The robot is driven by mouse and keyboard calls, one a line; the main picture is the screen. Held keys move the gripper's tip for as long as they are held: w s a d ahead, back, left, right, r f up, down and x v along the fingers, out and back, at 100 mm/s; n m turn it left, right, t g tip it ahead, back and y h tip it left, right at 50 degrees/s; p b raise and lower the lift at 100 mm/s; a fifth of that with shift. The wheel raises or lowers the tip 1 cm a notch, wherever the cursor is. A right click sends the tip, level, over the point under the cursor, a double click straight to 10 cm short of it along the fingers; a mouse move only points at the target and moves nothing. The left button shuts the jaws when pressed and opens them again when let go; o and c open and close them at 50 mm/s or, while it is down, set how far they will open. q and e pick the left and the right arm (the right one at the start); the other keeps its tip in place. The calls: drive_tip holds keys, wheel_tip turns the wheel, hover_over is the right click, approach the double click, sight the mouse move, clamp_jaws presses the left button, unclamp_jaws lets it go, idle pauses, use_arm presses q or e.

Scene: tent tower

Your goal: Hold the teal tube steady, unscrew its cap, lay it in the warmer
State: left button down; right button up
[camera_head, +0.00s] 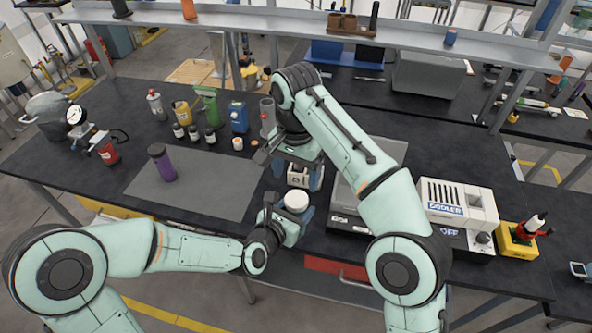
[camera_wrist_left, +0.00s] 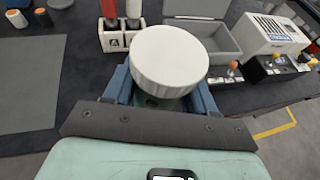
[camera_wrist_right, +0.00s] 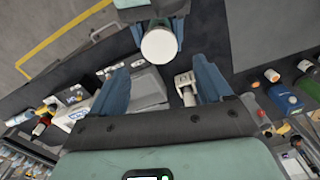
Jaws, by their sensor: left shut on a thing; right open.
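My left gripper (camera_head: 289,216) is shut on the teal tube (camera_wrist_left: 150,101), held upright above the front of the bench. Its wide white cap (camera_head: 296,200) sits on top and also fills the middle of the left wrist view (camera_wrist_left: 169,58). Most of the tube is hidden by the cap and the fingers. My right gripper (camera_wrist_right: 161,75) is open and empty, just behind the cap in the head view. In the right wrist view the cap (camera_wrist_right: 159,45) lies beyond its fingertips, apart from them. The warmer appears to be the grey box (camera_wrist_left: 234,54) with a raised lid, partly hidden by my right arm in the head view.
A white rack (camera_wrist_left: 113,43) with red and white tubes stands behind the cap. A white GODLER machine (camera_head: 455,203) and a yellow block (camera_head: 517,240) are at right. A purple-and-black bottle (camera_head: 161,163) stands on a grey mat (camera_head: 210,185). Several bottles stand behind.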

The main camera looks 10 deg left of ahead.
sight(296, 198)
drive_tip(key=shift+r+m, duration=0.1)
drive_tip(key=shift+m, duration=0.7)
drive_tip(key=shift+f, duration=3.95)
